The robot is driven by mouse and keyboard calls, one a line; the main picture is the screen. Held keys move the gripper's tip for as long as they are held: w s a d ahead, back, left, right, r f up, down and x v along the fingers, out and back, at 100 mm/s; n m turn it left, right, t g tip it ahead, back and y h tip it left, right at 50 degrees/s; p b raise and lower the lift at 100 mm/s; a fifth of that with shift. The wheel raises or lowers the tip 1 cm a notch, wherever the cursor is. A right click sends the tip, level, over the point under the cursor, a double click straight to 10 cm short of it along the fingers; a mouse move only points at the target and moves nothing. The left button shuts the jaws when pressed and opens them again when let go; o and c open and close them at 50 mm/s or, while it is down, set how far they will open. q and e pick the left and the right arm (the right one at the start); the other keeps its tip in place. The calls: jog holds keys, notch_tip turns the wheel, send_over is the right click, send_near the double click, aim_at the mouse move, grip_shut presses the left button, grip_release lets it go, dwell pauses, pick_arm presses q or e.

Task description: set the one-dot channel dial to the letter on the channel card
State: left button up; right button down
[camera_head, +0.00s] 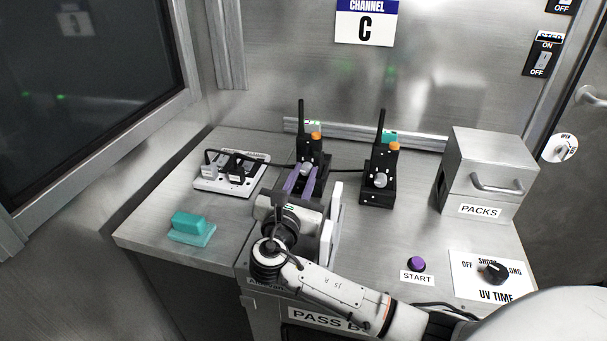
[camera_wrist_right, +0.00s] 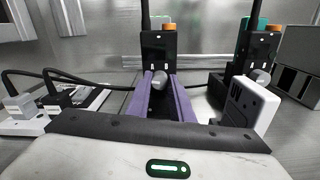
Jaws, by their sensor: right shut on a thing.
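The right radio's dial (camera_head: 381,181) is free. I cannot read the dot marks or the dial's letters. My left gripper is not in view.
A white upright block (camera_head: 336,208) stands close right of my gripper. A power strip (camera_head: 212,184) and teal block (camera_head: 192,226) lie left. A PACKS box (camera_head: 490,168), purple START button (camera_head: 417,264) and UV TIME knob (camera_head: 494,271) are right.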

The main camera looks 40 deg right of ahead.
jog(key=m, duration=0.4)
jog(key=shift+m, duration=0.4)
dwell(0.4)
jog(key=c, duration=1.6)
grip_release()
jog(key=shift+o, duration=0.2)
jog(key=shift+s, duration=0.1)
jog(key=v, duration=0.9)
jog(key=shift+a, duration=0.15)
jog(key=shift+s+a, duration=0.35)
jog(key=shift+r, duration=0.1)
